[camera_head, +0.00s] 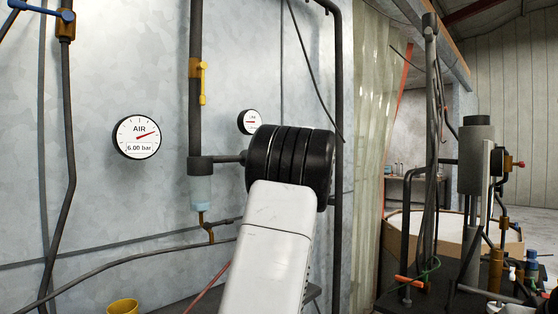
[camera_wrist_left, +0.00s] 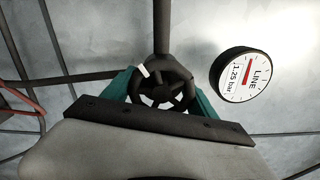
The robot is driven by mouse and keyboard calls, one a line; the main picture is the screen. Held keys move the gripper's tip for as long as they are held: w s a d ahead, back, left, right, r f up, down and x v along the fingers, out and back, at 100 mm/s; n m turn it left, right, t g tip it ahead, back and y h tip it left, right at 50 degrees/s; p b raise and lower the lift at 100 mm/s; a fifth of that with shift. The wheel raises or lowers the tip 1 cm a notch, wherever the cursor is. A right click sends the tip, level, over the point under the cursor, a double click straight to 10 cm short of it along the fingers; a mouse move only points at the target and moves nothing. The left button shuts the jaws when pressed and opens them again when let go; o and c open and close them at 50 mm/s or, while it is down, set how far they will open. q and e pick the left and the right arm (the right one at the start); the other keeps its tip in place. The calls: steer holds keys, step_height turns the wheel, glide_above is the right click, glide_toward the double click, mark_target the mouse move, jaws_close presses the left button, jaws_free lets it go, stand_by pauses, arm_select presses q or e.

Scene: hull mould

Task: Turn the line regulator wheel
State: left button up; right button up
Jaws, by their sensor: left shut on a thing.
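The line regulator wheel (camera_wrist_left: 178,76) is a dark spoked handwheel with a white mark at the upper left of its rim in the left wrist view. My left gripper (camera_wrist_left: 161,88) has its teal fingers on either side of the wheel and is shut on it. The line gauge (camera_wrist_left: 240,75), a round white dial, reads 1.25 bar right of the wheel. In the head view the line gauge (camera_head: 250,122) is partly covered by my left arm, which also hides the wheel and the left gripper's fingers. My right gripper is in neither view.
An AIR gauge (camera_head: 137,137) on the metal wall reads 6.00 bar. A vertical pipe with a yellow lever valve (camera_head: 202,82) runs just left of my arm. A yellow cup (camera_head: 123,306) is at the bottom left. A cylinder stand (camera_head: 476,160) with hoses is at the right.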

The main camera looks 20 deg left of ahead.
arm_select(q)
steer(key=m, duration=0.5)
steer(key=shift+f+m, duration=0.2)
steer(key=shift+m, duration=0.1)
stand_by(0.5)
steer(key=o, duration=1.4)
steer(key=v, duration=0.8)
